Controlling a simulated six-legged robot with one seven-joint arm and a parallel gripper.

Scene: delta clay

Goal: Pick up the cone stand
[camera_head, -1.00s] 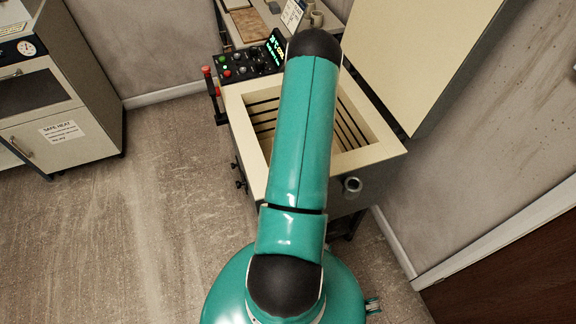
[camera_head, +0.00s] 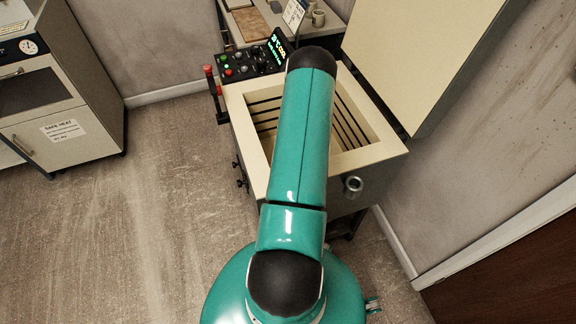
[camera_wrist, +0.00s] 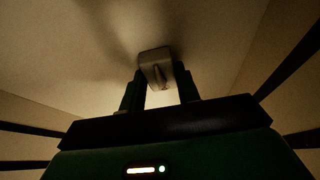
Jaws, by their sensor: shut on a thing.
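The cone stand (camera_wrist: 157,58), a small pale block with a darker pointed piece at its middle, shows in the wrist view between the tips of my gripper (camera_wrist: 159,80). My gripper's two dark green fingers are shut on it. It is close to the pale kiln floor (camera_wrist: 60,60); I cannot tell whether it touches the floor. In the head view my arm reaches over the open kiln and hides the gripper and the cone stand.
The kiln (camera_head: 370,156) stands open, its pale walls ringed by dark grooves. Its raised lid (camera_head: 415,60) is at the right. A control panel (camera_head: 245,62) stands behind the kiln's left corner. A cabinet (camera_head: 60,110) is far left. The floor (camera_head: 150,200) left of the kiln is clear.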

